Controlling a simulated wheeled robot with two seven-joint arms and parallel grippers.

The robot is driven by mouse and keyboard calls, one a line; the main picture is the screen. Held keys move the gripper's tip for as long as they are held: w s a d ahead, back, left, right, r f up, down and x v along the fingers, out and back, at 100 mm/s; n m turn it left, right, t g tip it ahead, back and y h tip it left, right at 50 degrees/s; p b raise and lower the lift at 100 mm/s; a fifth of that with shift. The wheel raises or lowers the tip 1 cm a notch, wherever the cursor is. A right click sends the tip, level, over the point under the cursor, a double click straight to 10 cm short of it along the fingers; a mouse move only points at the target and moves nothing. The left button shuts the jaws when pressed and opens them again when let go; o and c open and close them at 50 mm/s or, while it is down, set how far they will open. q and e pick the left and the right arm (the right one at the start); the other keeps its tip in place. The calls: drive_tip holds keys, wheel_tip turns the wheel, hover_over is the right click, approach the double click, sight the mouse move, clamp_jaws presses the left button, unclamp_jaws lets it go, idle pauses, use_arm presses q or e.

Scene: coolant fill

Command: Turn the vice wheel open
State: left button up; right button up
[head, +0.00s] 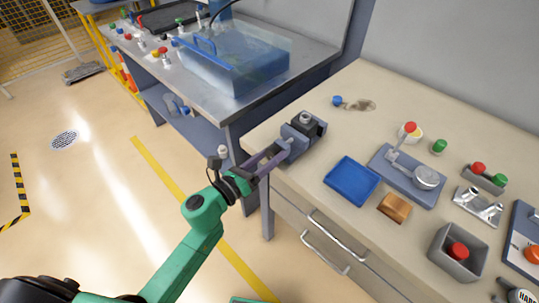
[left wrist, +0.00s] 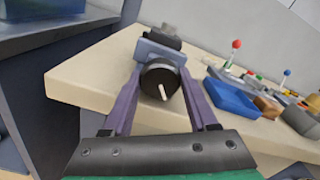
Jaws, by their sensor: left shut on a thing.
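The vice (head: 303,131), with blue-grey and dark parts, is mounted at the near left corner of the beige bench; its body also shows in the left wrist view (left wrist: 158,50). The vice wheel (left wrist: 158,80) is a dark round disc with a pale bar on its face, slanting a little from upright. My left gripper (head: 272,158) reaches in from the left, its purple fingers on either side of the wheel and shut on it. In the head view the wheel is mostly hidden by the fingers. My right gripper is not in view.
On the beige bench right of the vice are a blue tray (head: 352,180), a brown block (head: 394,208), a grey fixture with a lever (head: 408,176) and a grey box (head: 458,252). A clear blue tank (head: 235,62) stands on the other bench. The floor at left is open.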

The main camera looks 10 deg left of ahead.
use_arm(q)
drive_tip(key=n+p, duration=0.1)
drive_tip(key=n, duration=0.4)
drive_tip(key=shift+r+n, duration=0.1)
drive_tip(key=shift+n, duration=0.3)
drive_tip(key=n+p, duration=0.2)
drive_tip(key=n, duration=0.4)
drive_tip(key=n+p, duration=0.2)
drive_tip(key=n, duration=0.1)
drive_tip(key=shift+n, duration=0.4)
drive_tip(key=n+p, duration=0.2)
drive_tip(key=n, duration=0.1)
drive_tip(key=shift+n, duration=0.4)
drive_tip(key=n+p, duration=0.1)
drive_tip(key=n, duration=0.2)
drive_tip(key=shift+f+n+p, duration=0.2)
drive_tip(key=shift+n+p, duration=0.4)
drive_tip(key=shift+n, duration=0.5)
drive_tip(key=o, duration=1.4)
